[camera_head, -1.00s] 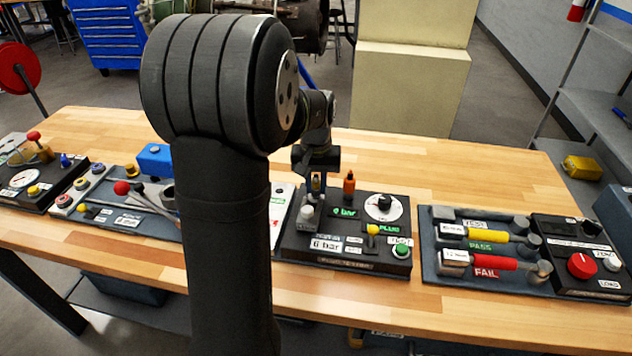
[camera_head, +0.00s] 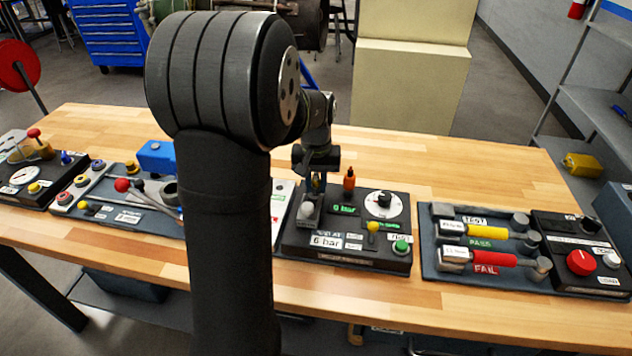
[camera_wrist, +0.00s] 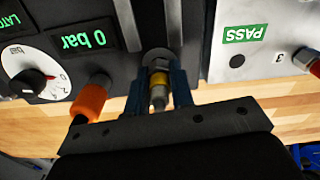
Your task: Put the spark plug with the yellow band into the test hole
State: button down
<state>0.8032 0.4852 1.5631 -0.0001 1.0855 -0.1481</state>
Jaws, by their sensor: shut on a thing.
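My gripper (camera_wrist: 160,92) is shut on the spark plug with the yellow band (camera_wrist: 158,78), its dark fingers on either side. The plug's grey metal end points toward the black tester box (camera_wrist: 110,20). In the head view my gripper (camera_head: 316,184) is low over the back left of the tester box (camera_head: 300,245), and the plug there is small and mostly hidden. The test hole is not clearly visible; a metal ring or hex part shows at the plug's front end. I cannot tell whether the plug's end is inside a hole.
An orange-capped part (camera_head: 349,180) stands just right of my gripper, also close in the wrist view (camera_wrist: 90,98). A silver lever (camera_head: 308,209) is in front of the gripper. A pressure dial (camera_head: 384,204) is to the right. The wrist view shows a white PASS panel (camera_wrist: 270,60).

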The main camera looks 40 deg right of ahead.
jog(key=shift+s+a+f, duration=0.15)
jog(key=shift+f, duration=0.25)
jog(key=c, duration=1.4)
grip_release()
jog(key=o, duration=0.3)
jog(key=shift+o, duration=0.4)
jog(key=shift+r, duration=0.1)
jog(key=shift+r, duration=0.1)
jog(key=shift+r, duration=3.5)
notch_tip(320, 180, down, 7)
jog(key=shift+f, duration=0.1)
jog(key=shift+r, duration=0.3)
